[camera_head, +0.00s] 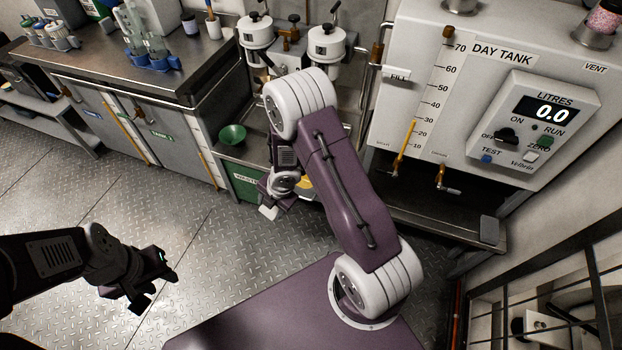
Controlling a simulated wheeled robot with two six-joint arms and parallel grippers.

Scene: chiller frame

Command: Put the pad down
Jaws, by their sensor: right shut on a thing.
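My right gripper (268,198) hangs in front of the lower bench shelf, left of my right arm's forearm. It is shut on a small white piece, which looks like the pad (269,212), showing just below the fingers. The fingers partly hide it, and it is held in the air above the floor. My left gripper (158,290) is over the floor at the lower left, its fingers apart with nothing seen between them.
A green funnel (232,136) stands above a green waste container (248,188). A yellow item (305,183) is partly hidden behind my arm. The day tank (480,75) stands at right, with a grey block (489,230) on its shelf edge. Floor at left is clear.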

